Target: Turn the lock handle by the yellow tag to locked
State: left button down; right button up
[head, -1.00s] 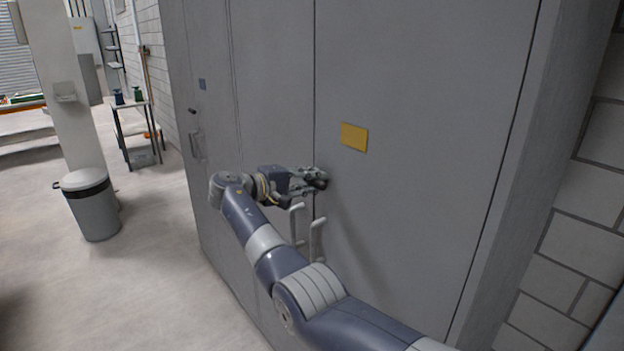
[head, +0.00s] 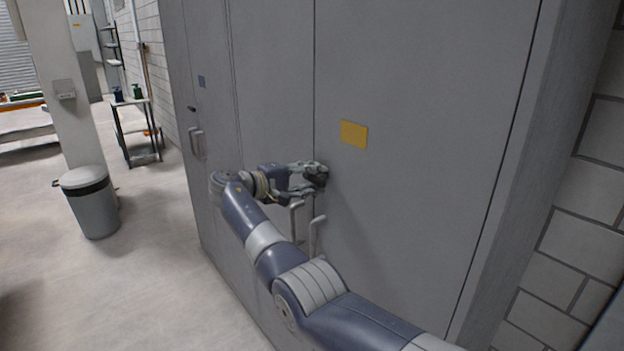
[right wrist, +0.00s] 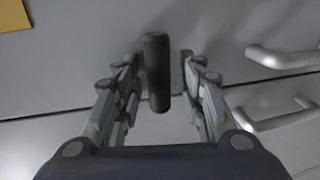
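The yellow tag (head: 354,135) is on the grey cabinet door, up and right of my right gripper (head: 308,176). A corner of the tag also shows at the top left of the right wrist view (right wrist: 14,14). In the right wrist view, the dark lock handle (right wrist: 157,73) stands between the fingers of my open right gripper (right wrist: 160,70). It is close to the left finger, and a gap shows to the right finger. I cannot tell whether the left finger touches it. In the head view my gripper mostly hides the handle. My left gripper is not in view.
Two pale pull handles, one left (head: 296,220) and one right (head: 315,236), stick out of the cabinet doors just below my gripper. The grey cabinet (head: 420,120) fills the middle. A bin (head: 92,205) stands on open floor at left.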

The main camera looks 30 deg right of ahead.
jog(key=w+v, duration=0.1)
jog(key=v, duration=1.1)
jog(key=shift+s, duration=0.5)
